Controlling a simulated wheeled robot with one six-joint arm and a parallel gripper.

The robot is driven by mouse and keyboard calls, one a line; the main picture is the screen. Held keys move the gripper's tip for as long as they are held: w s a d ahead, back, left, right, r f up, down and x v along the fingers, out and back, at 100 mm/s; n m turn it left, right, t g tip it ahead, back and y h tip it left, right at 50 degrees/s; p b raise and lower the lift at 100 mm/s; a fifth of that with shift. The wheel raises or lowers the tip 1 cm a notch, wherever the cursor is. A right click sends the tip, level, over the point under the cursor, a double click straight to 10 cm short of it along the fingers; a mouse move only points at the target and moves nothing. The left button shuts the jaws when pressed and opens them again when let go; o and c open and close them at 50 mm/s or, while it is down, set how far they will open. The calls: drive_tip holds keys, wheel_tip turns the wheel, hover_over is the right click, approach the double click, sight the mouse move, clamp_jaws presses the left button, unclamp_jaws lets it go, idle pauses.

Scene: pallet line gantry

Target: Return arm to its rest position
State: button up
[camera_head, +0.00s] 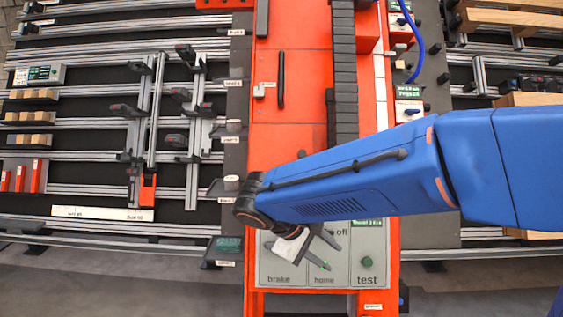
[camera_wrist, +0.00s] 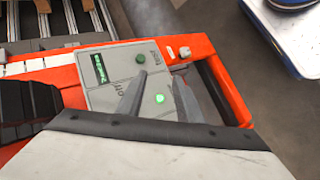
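My blue arm (camera_head: 350,180) reaches in from the right over the orange machine. My gripper (camera_head: 333,257) is over the grey control panel (camera_head: 350,275) at its front, with its two fingers spread and nothing seen between them. The wrist view also shows my gripper (camera_wrist: 161,75) with its fingers apart above the panel (camera_wrist: 120,60). A lit green light (camera_wrist: 159,98) shows between the fingers. A dark green knob (camera_head: 367,263) sits above the "test" label. The labels "brake", "home" and "off" are readable. I cannot tell whether the fingers touch the panel.
Aluminium rails with clamps (camera_head: 150,120) and wooden blocks (camera_head: 35,94) fill the left. A black cable chain (camera_head: 343,80) and a blue hose (camera_head: 412,40) run along the machine. A white and blue object (camera_wrist: 290,30) stands at upper right in the wrist view. Grey floor (camera_head: 100,285) is clear in front.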

drive_tip(key=s+d+f+m+t+y, duration=0.1)
drive_tip(key=s+d+f+m+y, duration=0.2)
drive_tip(key=s+d, duration=1.5)
drive_tip(key=shift+f+m+y, duration=0.2)
drive_tip(key=shift+m+y, duration=2.1)
drive_tip(key=shift+m, duration=0.5)
